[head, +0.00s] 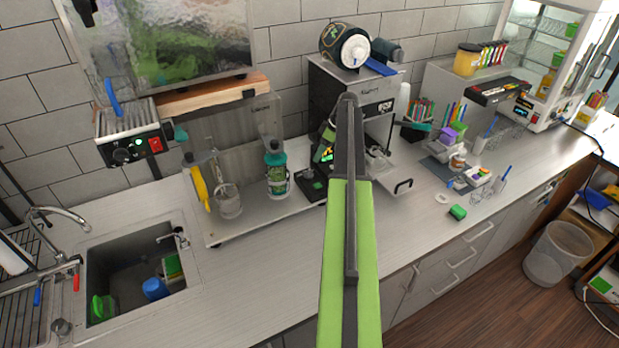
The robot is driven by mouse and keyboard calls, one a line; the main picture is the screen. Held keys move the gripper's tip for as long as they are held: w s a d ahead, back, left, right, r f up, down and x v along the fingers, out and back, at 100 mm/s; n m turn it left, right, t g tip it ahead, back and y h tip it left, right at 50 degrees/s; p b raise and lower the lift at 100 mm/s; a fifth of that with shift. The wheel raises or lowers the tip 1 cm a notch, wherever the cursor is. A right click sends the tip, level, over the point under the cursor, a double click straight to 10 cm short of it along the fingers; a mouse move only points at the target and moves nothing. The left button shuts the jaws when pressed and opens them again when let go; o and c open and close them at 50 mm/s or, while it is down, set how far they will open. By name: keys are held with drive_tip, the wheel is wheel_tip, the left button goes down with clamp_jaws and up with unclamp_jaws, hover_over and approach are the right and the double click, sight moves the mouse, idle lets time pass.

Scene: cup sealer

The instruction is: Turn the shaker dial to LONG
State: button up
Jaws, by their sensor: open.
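A black round dial (121,155) sits on the front of a metal box (128,130) at the left. A small green light and a red switch (155,144) are beside it. I cannot read its markings or tell where its pointer stands, and I cannot tell for sure that it is the shaker's dial. My green arm rises through the middle of the picture. My gripper (348,100) is at its dark far end, in front of the grey sealing machine (330,92) and well to the right of the dial. It is open, seen nearly edge-on, with nothing visibly held.
A sink (115,280) is at front left.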

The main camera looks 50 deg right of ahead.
sight(309, 171)
drive_tip(key=b+x, duration=0.9)
drive_tip(key=x, duration=0.2)
drive_tip(key=shift+f, duration=0.25)
drive_tip(key=shift+w+f, duration=0.2)
drive_tip(key=shift+r, duration=0.1)
